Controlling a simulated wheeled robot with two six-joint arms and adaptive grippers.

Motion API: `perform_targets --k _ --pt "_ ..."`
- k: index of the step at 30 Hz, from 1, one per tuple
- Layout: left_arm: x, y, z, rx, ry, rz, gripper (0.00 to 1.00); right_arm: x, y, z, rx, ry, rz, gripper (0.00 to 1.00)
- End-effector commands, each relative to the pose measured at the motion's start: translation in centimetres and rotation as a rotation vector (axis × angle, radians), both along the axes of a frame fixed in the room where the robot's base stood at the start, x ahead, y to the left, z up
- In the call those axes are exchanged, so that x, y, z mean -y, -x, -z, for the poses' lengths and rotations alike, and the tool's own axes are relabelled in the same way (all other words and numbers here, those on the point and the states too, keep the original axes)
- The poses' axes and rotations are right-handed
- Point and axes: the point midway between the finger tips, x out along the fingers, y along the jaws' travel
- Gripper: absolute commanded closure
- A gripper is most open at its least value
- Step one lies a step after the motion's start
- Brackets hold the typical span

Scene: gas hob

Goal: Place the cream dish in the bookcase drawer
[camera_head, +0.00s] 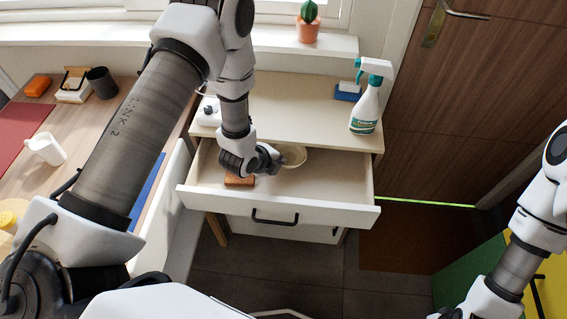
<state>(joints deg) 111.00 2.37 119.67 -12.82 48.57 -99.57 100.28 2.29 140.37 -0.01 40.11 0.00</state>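The cream dish (294,156) is a small round shallow dish inside the open drawer (318,186) of the low bookcase, toward the back of the drawer. My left gripper (276,163) reaches down into the drawer right beside the dish's left edge. Its fingers are small and dark here, and whether they touch or grip the rim cannot be made out. My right arm comes in at the lower right, with its gripper outside the picture.
A brown block (239,180) lies in the drawer below my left gripper. A spray bottle (366,103) and a blue sponge (347,92) stand on the bookcase top. A wooden door (480,100) is at the right. The drawer's right part is clear.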

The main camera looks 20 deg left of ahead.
Motion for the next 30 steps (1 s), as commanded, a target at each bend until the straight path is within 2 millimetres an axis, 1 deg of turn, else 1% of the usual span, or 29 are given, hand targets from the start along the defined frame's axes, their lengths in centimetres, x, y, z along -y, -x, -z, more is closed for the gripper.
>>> perform_targets --k 1,4,7,12,15,16,17,18,26,29,30 --pt "0.2 -1.0 1.0 0.005 -0.001 0.002 1.0 0.0 0.0 1.1 0.0 0.0 0.0 0.6" --pt "0.6 -2.2 2.3 0.002 -0.001 0.002 1.0 0.0 0.0 2.3 0.0 0.0 0.0 0.6" --pt "0.7 -2.7 2.3 0.001 0.0 0.0 1.0 0.0 0.0 2.2 -0.001 0.0 0.0 0.6" --pt "0.6 -2.6 2.1 0.0 0.0 0.0 1.0 0.0 0.0 2.0 0.0 0.0 0.0 0.6" --pt "0.6 -2.6 2.5 0.0 0.0 0.0 1.0 0.0 0.0 2.3 0.0 0.0 0.0 0.6" --pt "0.6 -2.6 2.5 0.0 0.0 0.0 0.92 0.0 0.0 2.3 0.0 0.0 0.0 0.6" --pt "0.6 -2.6 2.4 0.0 0.0 0.0 0.81 0.0 0.0 2.2 0.0 0.0 0.0 0.6" --pt "0.6 -2.6 2.3 0.0 0.0 0.0 0.69 0.0 0.0 2.2 0.0 0.0 0.0 0.6" --pt "0.6 -2.6 2.4 0.0 0.0 0.0 0.69 0.0 0.0 2.2 0.0 0.0 0.0 0.6" --pt "0.6 -2.5 1.9 0.0 0.0 0.0 0.69 0.0 0.0 1.8 0.0 0.0 0.0 0.6" --pt "0.5 -2.3 1.7 0.0 0.0 -0.001 0.69 0.0 0.0 2.0 0.0 0.0 0.0 0.6"
